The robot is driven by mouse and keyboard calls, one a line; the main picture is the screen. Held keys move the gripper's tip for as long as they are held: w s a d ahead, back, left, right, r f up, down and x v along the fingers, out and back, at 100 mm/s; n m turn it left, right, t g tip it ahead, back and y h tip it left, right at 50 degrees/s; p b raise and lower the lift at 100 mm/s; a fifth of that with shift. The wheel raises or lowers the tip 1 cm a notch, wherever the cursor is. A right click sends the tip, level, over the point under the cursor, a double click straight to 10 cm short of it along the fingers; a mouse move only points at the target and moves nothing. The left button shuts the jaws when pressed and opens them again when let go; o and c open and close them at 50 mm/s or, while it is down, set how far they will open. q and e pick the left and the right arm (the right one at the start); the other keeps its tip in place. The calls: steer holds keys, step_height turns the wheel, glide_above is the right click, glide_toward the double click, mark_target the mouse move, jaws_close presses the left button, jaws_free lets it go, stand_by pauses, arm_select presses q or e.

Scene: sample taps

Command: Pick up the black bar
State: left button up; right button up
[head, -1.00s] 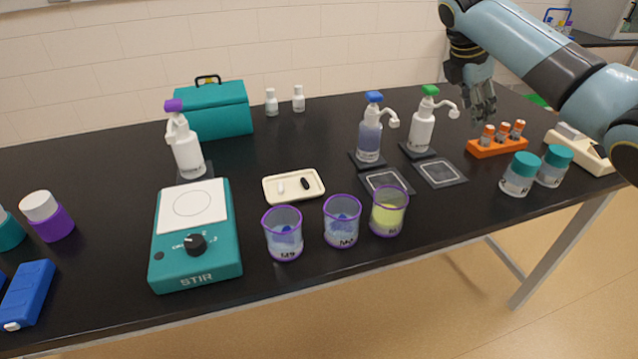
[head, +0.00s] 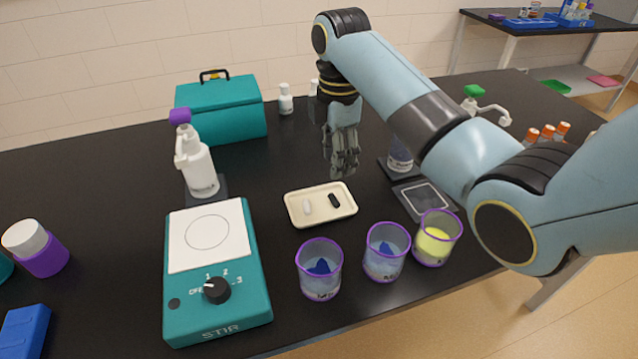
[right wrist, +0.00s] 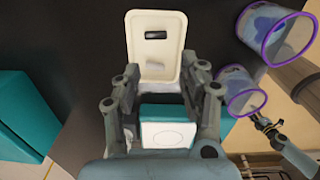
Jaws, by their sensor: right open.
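The black bar (head: 334,200) lies in the right part of a shallow cream tray (head: 320,190) on the dark bench, beside a white bar (head: 307,207). In the right wrist view, the black bar (right wrist: 156,35) lies ahead of the fingers, inside the tray (right wrist: 137,55). My right gripper (head: 344,164) points down above the bench, just behind the tray and apart from the bar. In the right wrist view its fingers (right wrist: 162,95) are spread and empty. My left gripper (right wrist: 267,127) appears small at that view's lower right; its opening is unclear.
Beakers (head: 387,262) stand in front of the tray. The teal stirrer (head: 215,290) is at its left, a pump bottle (head: 198,168) behind the stirrer. A blue-labelled bottle (head: 399,155) stands right of the gripper, partly hidden by my arm. A teal case (head: 222,110) is at the back.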

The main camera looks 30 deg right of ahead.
glide_above(332, 198)
steer(key=f, duration=0.5)
steer(key=shift+s+a, duration=0.15)
steer(key=shift+s, duration=0.05)
steer(key=shift+f, duration=0.3)
step_height(332, 198, down, 5)
steer(key=shift+w+f, duration=0.1)
steer(key=shift+w, duration=0.05)
arm_select(q)
steer(key=shift+s, duration=0.85)
arm_select(e)
steer(key=c, duration=0.4)
